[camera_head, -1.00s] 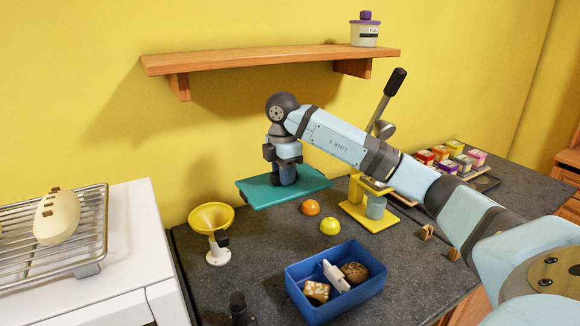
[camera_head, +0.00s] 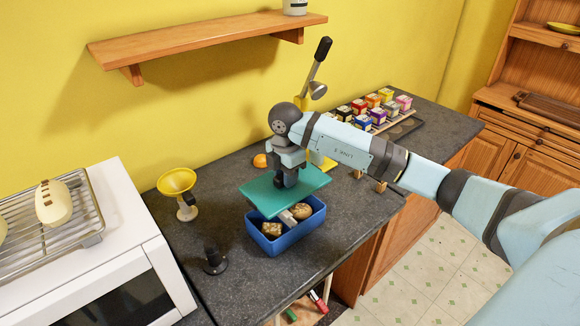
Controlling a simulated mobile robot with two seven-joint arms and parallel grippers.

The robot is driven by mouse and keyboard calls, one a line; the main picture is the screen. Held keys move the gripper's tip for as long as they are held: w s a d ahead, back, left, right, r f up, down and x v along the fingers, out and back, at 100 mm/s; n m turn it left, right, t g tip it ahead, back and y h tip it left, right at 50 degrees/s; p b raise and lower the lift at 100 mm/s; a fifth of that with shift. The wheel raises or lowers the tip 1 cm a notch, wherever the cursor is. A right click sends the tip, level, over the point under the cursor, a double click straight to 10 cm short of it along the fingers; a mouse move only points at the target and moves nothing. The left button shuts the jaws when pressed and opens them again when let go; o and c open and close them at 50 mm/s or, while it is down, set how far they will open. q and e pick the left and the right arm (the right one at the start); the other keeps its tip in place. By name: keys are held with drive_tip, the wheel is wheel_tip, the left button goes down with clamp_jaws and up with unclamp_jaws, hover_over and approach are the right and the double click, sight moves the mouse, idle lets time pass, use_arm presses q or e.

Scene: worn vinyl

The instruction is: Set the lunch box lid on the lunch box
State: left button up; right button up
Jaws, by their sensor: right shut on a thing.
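The teal lunch box lid (camera_head: 262,200) is held roughly flat by my right gripper (camera_head: 287,180), which is shut on it from above. The blue lunch box (camera_head: 284,243) sits open on the dark counter with several food-like items (camera_head: 272,229) inside. The lid is above and behind the box and hides its back part in the picture. I cannot tell whether the lid touches the box rim. My left gripper is not in view.
A white oven (camera_head: 115,265) borders the counter. Small colourful boxes (camera_head: 375,108) stand at the back right. An orange fruit (camera_head: 260,160) lies behind the lid.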

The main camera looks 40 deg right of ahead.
drive_tip(key=shift+w, duration=0.15)
drive_tip(key=shift+f+b, duration=1.25)
drive_tip(key=shift+f, duration=0.95)
drive_tip(key=shift+f+b, duration=0.8)
drive_tip(key=shift+f, duration=0.65)
drive_tip(key=shift+f, duration=0.5)
drive_tip(key=shift+f+b, duration=0.4)
drive_tip(key=shift+f, duration=0.25)
